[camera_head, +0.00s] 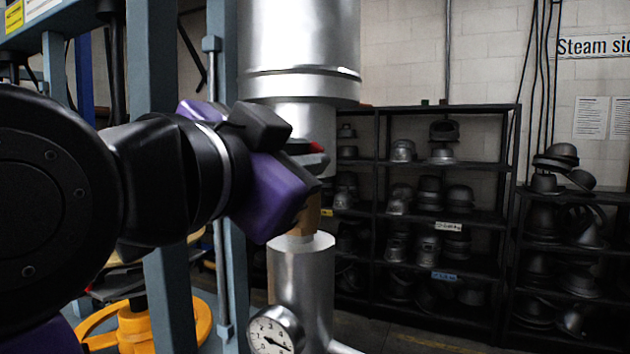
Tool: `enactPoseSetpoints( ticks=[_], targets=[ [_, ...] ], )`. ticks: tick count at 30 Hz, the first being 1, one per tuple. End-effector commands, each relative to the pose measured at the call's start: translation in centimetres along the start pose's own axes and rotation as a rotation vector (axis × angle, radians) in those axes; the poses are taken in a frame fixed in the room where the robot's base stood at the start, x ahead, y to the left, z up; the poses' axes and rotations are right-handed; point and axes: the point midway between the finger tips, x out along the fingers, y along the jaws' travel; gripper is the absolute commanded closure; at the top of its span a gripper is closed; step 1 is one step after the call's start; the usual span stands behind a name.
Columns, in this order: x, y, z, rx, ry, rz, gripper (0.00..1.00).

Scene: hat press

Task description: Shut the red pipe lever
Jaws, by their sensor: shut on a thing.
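The red pipe lever (318,147) shows only as a small red piece at the far side of my gripper's fingers, against the silver pipe (303,128). My gripper (310,160), with a purple and black body, reaches in from the left at the pipe's height. Its fingers are shut on the lever, in front of the pipe. Most of the lever is hidden behind the gripper, so its angle cannot be told. A brass-coloured fitting (308,217) shows just below, above a lower silver cylinder (302,275).
A round pressure gauge (272,332) sits low on the pipe. Blue-grey steel posts (168,300) stand close behind my arm. A yellow wheel (203,318) is at lower left. Dark shelves (440,210) with metal hat forms stand at the back right.

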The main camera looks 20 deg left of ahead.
Motion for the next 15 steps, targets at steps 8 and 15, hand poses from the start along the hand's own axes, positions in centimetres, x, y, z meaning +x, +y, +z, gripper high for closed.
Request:
enactPoseSetpoints(
  ticks=[8, 15],
  targets=[
    [0.0, 3.0, 0.8, 0.264, 0.001, 0.000, 1.00],
    [0.0, 5.1, 1.7, 0.491, 0.001, 0.001, 1.00]
  ],
)
